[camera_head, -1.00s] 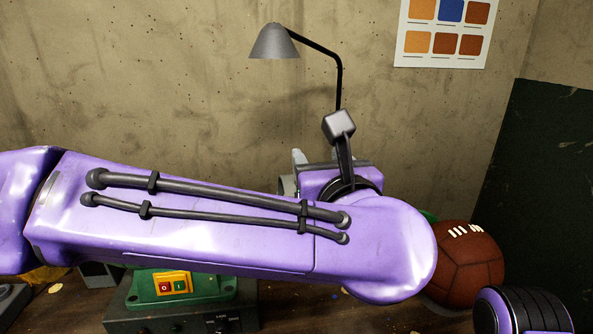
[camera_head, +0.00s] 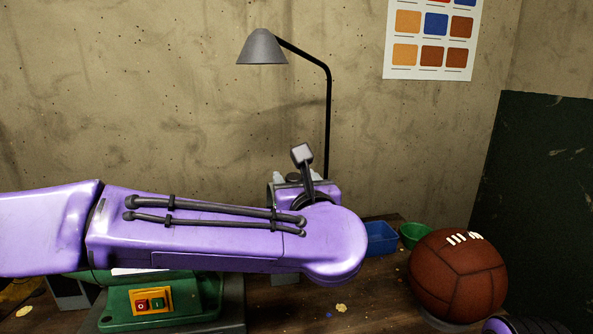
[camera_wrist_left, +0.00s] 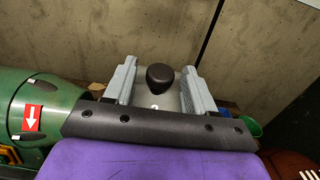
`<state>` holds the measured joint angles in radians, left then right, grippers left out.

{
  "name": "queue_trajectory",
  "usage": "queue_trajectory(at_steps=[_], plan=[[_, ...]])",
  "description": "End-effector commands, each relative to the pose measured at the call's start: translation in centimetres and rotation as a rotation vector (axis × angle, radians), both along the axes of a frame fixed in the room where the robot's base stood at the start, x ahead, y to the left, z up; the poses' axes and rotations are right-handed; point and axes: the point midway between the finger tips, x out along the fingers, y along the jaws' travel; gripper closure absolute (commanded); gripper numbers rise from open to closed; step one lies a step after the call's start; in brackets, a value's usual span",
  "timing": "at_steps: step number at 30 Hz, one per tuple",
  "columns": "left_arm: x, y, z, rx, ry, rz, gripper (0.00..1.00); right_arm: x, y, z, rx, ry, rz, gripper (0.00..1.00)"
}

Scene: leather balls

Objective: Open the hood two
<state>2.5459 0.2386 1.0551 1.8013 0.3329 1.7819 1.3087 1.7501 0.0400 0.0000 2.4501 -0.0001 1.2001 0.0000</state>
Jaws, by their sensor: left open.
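My left arm crosses the head view, and its gripper (camera_head: 290,185) is mostly hidden behind the wrist. In the left wrist view the left gripper (camera_wrist_left: 160,88) is open, its two grey fingers apart. A black rounded knob (camera_wrist_left: 160,76) on a grey part shows between the fingers; I cannot tell whether they touch it. I cannot make out which part is the hood. My right gripper is out of view.
A brown leather ball (camera_head: 458,275) sits at the right of the wooden bench. A blue bin (camera_head: 381,238) and a green bowl (camera_head: 414,235) are behind it. A desk lamp (camera_head: 263,48) rises near the wall.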

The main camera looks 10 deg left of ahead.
Motion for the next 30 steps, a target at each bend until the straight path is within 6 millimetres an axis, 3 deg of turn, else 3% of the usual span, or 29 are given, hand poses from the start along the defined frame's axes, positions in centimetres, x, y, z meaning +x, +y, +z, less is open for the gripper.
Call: queue_trajectory(at_steps=[4, 13, 18, 25, 30], plan=[[1.7, 0.5, 0.1, -0.002, -0.001, 0.0, 0.45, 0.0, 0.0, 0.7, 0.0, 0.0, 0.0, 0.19], [2.1, 0.5, 0.0, -0.001, -0.001, -0.003, 0.45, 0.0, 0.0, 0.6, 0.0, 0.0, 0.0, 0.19], [2.1, 0.5, 0.0, -0.001, -0.001, -0.003, 1.0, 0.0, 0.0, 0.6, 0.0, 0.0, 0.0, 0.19], [2.2, 0.2, 0.3, -0.003, 0.007, -0.007, 1.0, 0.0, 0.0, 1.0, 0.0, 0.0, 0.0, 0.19], [2.9, 0.7, 1.4, -0.022, 0.057, -0.004, 1.0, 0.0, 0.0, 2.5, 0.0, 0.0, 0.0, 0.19]])
